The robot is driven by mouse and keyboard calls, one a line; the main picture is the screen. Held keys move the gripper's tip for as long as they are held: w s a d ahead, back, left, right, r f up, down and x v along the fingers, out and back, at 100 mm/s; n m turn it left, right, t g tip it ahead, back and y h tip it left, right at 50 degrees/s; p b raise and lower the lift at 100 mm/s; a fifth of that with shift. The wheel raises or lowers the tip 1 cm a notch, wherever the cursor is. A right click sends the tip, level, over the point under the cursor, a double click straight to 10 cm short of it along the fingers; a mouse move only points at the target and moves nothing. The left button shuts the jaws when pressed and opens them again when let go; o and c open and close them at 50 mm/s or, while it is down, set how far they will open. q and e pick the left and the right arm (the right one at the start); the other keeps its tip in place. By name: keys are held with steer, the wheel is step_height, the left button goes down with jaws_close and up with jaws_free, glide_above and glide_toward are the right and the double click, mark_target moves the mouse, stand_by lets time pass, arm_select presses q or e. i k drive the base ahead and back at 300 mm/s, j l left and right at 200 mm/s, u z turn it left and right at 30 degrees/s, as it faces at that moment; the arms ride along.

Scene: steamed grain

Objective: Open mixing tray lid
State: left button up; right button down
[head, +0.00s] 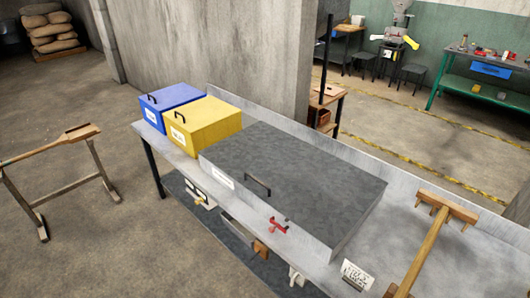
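The mixing tray is the large flat dark grey box on the metal bench. Its grey lid (300,180) lies flat and closed over it, so the inside is hidden. A dark bar handle (257,184) stands at the lid's near left edge. A white label (223,181) is on the tray's front side near its left corner. Neither of my grippers shows in the head view.
A yellow box (203,122) and a blue box (172,102), both with handles, stand left of the tray. A wooden rake (430,245) lies on the bench at right. A red valve handle (278,226) is at the tray's front. A wooden trestle (70,175) stands at left.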

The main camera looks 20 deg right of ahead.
mark_target(325, 194)
steer(key=i+z, duration=0.35)
steer(key=i+j+z, duration=0.15)
steer(key=z, duration=0.2)
steer(key=i+j+z, duration=0.35)
steer(key=k+l, duration=0.1)
